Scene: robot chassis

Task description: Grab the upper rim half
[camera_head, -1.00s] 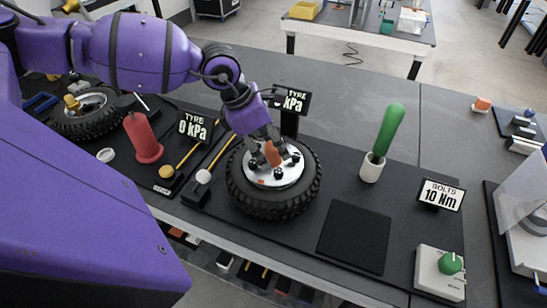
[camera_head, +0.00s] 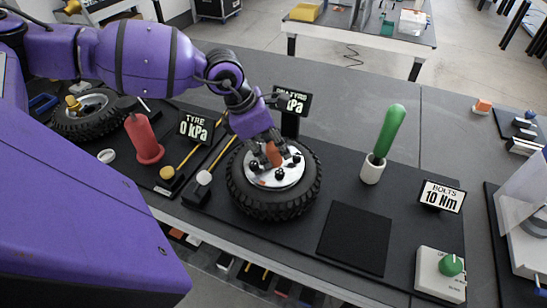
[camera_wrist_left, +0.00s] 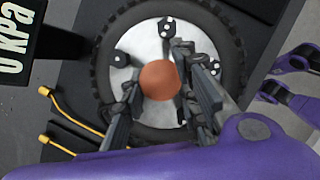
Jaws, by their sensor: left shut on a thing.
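The upper rim half (camera_head: 262,178) is a silver disc with several black bolt knobs and an orange-brown grip at its centre. It sits inside the black tyre (camera_head: 262,207), on the dark mat. In the left wrist view the rim disc (camera_wrist_left: 150,42) shows from above, with the round top of the orange-brown grip (camera_wrist_left: 160,80). My left gripper (camera_head: 271,157) points down at the rim's centre. Its fingers are shut on the grip, one on each side, and hide parts of the disc. My right gripper does not show in the head view.
A red pump-like cylinder (camera_head: 144,138) and a "TYRE 0 kPa" sign (camera_head: 196,127) stand left of the wheel. A green-handled tool (camera_head: 388,133) stands in a white cup to the right. A black square pad (camera_head: 354,238) lies bare at front right.

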